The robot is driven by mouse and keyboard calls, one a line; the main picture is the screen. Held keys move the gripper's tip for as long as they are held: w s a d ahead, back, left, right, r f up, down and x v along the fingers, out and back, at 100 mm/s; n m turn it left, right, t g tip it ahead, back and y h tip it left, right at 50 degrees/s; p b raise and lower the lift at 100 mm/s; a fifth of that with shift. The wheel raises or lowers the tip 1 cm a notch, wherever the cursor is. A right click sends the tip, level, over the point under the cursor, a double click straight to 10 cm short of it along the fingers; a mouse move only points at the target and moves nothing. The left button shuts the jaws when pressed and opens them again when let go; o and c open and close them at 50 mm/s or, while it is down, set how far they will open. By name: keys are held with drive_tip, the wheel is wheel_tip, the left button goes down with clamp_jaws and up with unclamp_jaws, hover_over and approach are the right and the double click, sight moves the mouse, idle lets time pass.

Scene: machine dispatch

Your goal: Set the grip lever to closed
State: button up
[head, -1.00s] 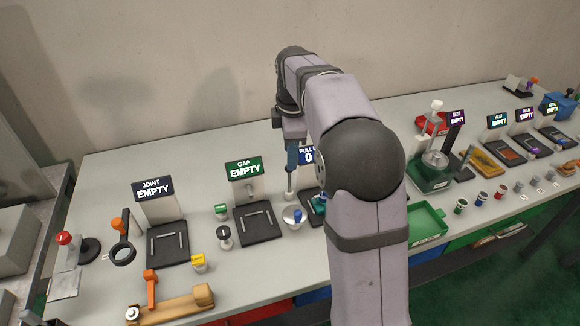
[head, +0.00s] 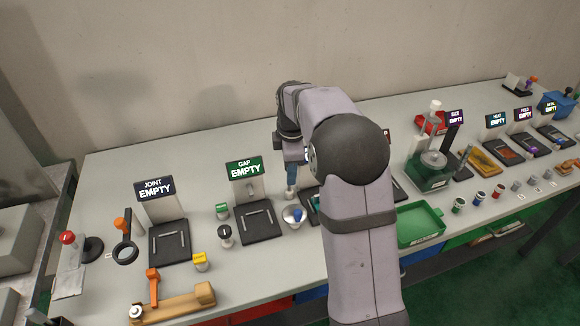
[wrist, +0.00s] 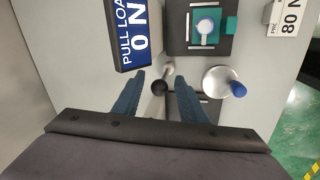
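My gripper (wrist: 160,79) is open, with its two blue fingers apart. In the wrist view a metal rod with a dark round end (wrist: 159,88) shows in the gap between the fingers; I cannot tell whether they touch it. A white round base with a blue-knobbed handle (wrist: 238,90) is just right of the right finger, and it also shows in the head view (head: 297,214). No label shows which of these is the grip lever. In the head view my blue fingers (head: 291,178) point down behind that base, partly hidden by my arm.
A dark fixture with a teal block (wrist: 228,26) stands ahead. The GAP station (head: 244,171) and JOINT station (head: 156,190) are left; a green tray (head: 420,225) is right.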

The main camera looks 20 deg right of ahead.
clamp_jaws()
drive_tip(key=shift+r, duration=0.1)
